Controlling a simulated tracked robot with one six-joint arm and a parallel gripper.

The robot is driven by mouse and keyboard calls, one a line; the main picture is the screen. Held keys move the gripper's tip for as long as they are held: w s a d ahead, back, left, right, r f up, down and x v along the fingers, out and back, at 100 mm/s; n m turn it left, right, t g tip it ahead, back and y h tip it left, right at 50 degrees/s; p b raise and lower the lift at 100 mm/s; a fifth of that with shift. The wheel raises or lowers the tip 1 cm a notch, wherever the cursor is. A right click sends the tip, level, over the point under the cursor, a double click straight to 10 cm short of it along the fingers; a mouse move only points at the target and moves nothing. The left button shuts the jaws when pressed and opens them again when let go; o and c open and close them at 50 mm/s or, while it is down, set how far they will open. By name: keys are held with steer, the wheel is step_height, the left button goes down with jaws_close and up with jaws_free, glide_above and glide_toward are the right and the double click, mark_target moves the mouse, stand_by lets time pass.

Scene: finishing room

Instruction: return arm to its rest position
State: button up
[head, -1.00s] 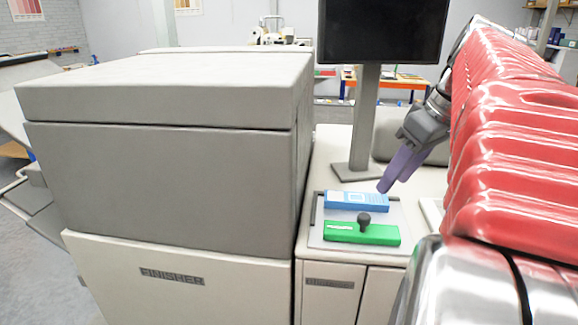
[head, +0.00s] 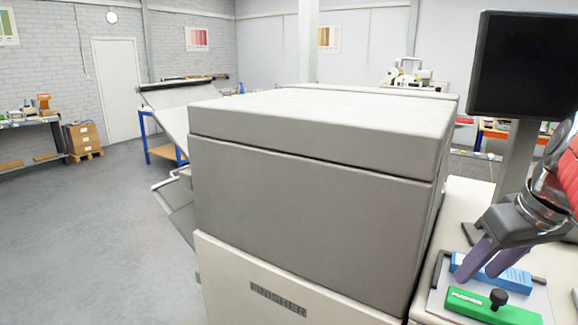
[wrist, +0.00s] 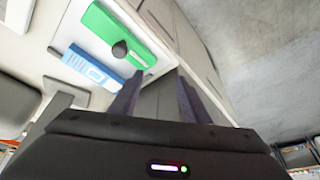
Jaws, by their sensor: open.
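My gripper (head: 480,268) is at the right of the head view, its two purple fingers pointing down and left. In the wrist view my gripper (wrist: 157,90) is open, with nothing between the fingers. In the head view the fingers overlap a blue block (head: 512,281) on a pale tray; I cannot tell how high above it they are.
A large grey finisher (head: 310,180) stands left of my arm. A black monitor (head: 525,65) stands behind the tray (head: 540,300), close to my arm. Open floor (head: 100,250) lies at the far left, with a shelf and boxes (head: 84,140) by the wall.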

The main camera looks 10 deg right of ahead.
steer(key=s+a+f, duration=0.3)
steer(key=a+f, duration=0.4)
steer(key=a, duration=0.4)
steer(key=s+a+f+t, duration=0.1)
steer(key=s+a+f, duration=0.1)
steer(key=a+f, duration=0.5)
steer(key=a, duration=0.3)
steer(key=shift+s+a, duration=0.4)
steer(key=shift+f, duration=0.1)
